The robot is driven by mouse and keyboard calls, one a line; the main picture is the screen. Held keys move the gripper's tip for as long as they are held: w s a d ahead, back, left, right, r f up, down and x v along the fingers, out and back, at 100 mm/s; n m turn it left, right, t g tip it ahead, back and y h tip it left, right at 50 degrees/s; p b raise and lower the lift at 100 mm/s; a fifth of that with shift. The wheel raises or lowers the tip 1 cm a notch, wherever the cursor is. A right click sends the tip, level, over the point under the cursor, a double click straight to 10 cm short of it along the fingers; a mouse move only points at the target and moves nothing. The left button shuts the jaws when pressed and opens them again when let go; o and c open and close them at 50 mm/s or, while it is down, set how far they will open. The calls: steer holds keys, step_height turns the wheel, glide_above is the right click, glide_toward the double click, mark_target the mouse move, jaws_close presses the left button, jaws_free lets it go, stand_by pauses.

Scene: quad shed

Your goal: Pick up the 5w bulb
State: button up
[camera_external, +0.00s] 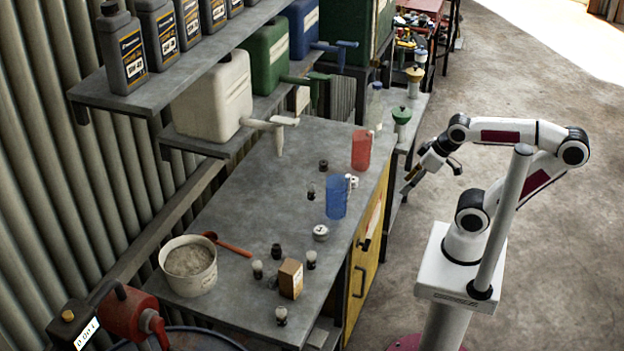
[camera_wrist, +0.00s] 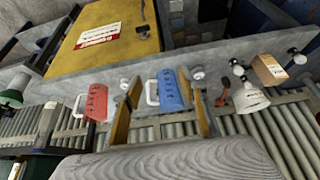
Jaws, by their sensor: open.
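Several small bulb-like pieces with dark and pale parts stand on the grey bench. One pale bulb (camera_external: 257,269) is left of the cardboard box, another (camera_external: 311,259) is right of it, and a third (camera_external: 281,315) is in front. Small dark pieces (camera_external: 276,251) stand nearby and farther back. I cannot read which is 5w. In the wrist view, small pale bulbs (camera_wrist: 238,66) show near the box at right. My gripper (camera_external: 430,174) is open and empty, off the bench's right side, well away from the bulbs. Its fingers (camera_wrist: 166,90) frame the blue jug in the wrist view.
A blue jug (camera_external: 336,197) and red jug (camera_external: 361,150) stand along the bench's right edge. The cardboard box (camera_external: 291,279), a bucket (camera_external: 189,278) of grey material and a red spoon (camera_external: 232,247) are toward the front. Shelves with canisters (camera_external: 213,98) overhang the left side. The bench middle is mostly clear.

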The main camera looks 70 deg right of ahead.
steer(key=w+a+n+t, duration=0.2)
steer(key=w+a, duration=0.2)
steer(key=w, duration=0.8)
steer(key=w+a+n+t+y, duration=0.4)
steer(key=w+a+n+y, duration=0.2)
steer(key=w+a, duration=1.1)
steer(key=s+a+f+n+y, duration=0.2)
steer(key=a+y, duration=0.1)
steer(key=a, duration=0.5)
steer(key=s+a+f+n+y, duration=0.2)
steer(key=s+a+f+y, duration=0.1)
steer(key=a, duration=0.6)
steer(key=s+a+f+n+y, duration=0.1)
steer(key=s+a+f+y, duration=0.15)
steer(key=a, duration=0.55)
steer(key=s+f+m, duration=0.1)
steer(key=f, duration=0.2)
steer(key=s+f+m+h, duration=0.1)
steer(key=f, duration=0.2)
steer(key=s+f+m, duration=0.1)
steer(key=s+f, duration=0.1)
steer(key=f, duration=0.1)
steer(key=shift+d+f+m+t, duration=0.2)
steer(key=shift+f+m+t, duration=0.05)
steer(key=shift+m+t, duration=0.05)
steer(key=shift+w, duration=0.1)
